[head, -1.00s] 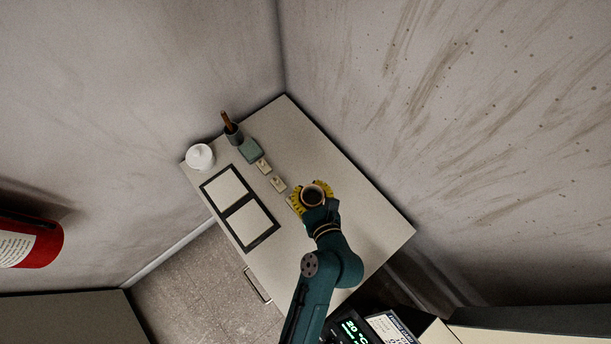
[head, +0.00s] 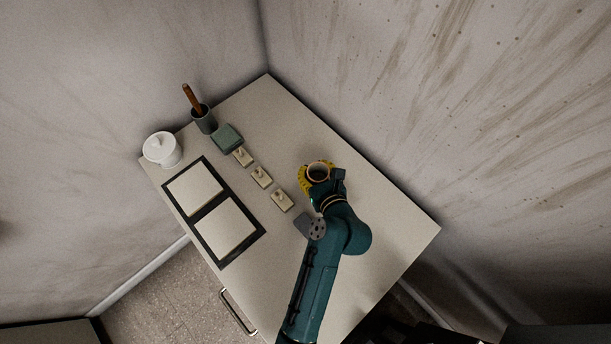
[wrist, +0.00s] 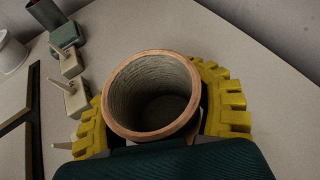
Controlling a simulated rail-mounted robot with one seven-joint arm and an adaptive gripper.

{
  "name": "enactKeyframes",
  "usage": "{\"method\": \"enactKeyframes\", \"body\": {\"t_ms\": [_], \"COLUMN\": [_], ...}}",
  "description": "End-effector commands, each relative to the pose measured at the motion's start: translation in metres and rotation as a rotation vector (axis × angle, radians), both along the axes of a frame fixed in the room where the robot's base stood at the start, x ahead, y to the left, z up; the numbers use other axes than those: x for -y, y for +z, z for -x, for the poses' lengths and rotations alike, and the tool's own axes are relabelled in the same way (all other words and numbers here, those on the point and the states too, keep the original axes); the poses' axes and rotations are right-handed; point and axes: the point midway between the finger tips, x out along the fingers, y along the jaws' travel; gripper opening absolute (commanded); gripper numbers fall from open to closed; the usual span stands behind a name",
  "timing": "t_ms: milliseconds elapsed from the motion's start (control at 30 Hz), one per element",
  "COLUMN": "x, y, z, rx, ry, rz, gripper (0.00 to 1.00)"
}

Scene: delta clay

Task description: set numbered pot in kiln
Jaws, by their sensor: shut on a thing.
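The pot (head: 318,171) is a round, open-topped clay vessel with a tan rim and a grey ribbed inside. My gripper (head: 316,179), with yellow padded fingers, is shut on it. In the wrist view the pot (wrist: 150,97) stands between the two fingers (wrist: 155,118), its mouth toward the camera, and looks empty. No number shows on the part I can see. The pot is over the right part of the worktop (head: 375,225); I cannot tell its height above it. The kiln is not clearly in view.
A black frame with two pale tiles (head: 226,224) lies at the left. Several small knobbed blocks (head: 261,177) line up beside it. Walls close the back.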

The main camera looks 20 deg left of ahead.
Motion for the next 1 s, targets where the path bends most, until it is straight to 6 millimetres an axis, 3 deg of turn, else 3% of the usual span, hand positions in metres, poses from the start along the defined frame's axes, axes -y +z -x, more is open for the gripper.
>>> {"method": "enactKeyframes", "body": {"t_ms": [233, 600, 633, 800, 867, 1000], "x": [0.0, 0.0, 0.0, 0.0, 0.0, 0.0], "y": [-0.039, -0.043, -0.044, -0.044, -0.044, -0.044], "z": [0.0, -0.001, 0.0, 0.0, 0.0, 0.0], "rx": [0.001, 0.002, 0.002, 0.001, 0.001, 0.002], "ry": [-0.001, -0.001, -0.001, -0.001, -0.001, -0.001], "rz": [0.0, -0.001, -0.001, 0.0, 0.0, -0.001], "gripper": [0.0, 0.0, 0.34, 0.66, 0.74, 0.74]}}
